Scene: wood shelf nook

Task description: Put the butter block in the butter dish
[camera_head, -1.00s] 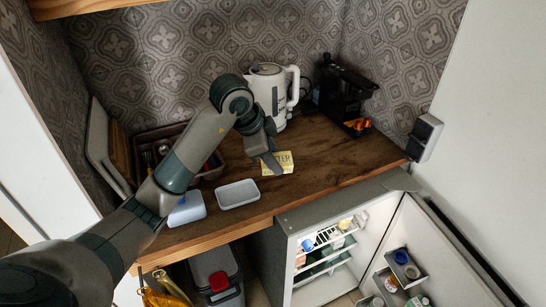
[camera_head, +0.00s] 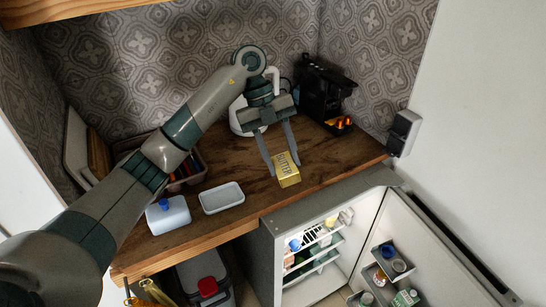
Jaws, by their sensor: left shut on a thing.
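The butter block (camera_head: 287,174) is a yellow-gold block with BUTTER lettering. It is held between the two long fingers of my left gripper (camera_head: 282,164), which reach down from behind it. The block is turned and looks raised a little off the wooden counter; the exact gap is hard to tell. The open butter dish (camera_head: 222,199), a pale grey rectangular tray, sits empty on the counter to the left of the block, near the front edge. A pale blue lid with a blue knob (camera_head: 168,215) lies left of the dish. My right gripper is not in view.
A white kettle (camera_head: 240,118) stands behind my left gripper, partly hidden. A black coffee machine (camera_head: 326,92) is at the back right. A brown rack (camera_head: 188,176) is partly hidden behind my left arm. An open fridge (camera_head: 316,250) stands below the counter. The counter between block and dish is clear.

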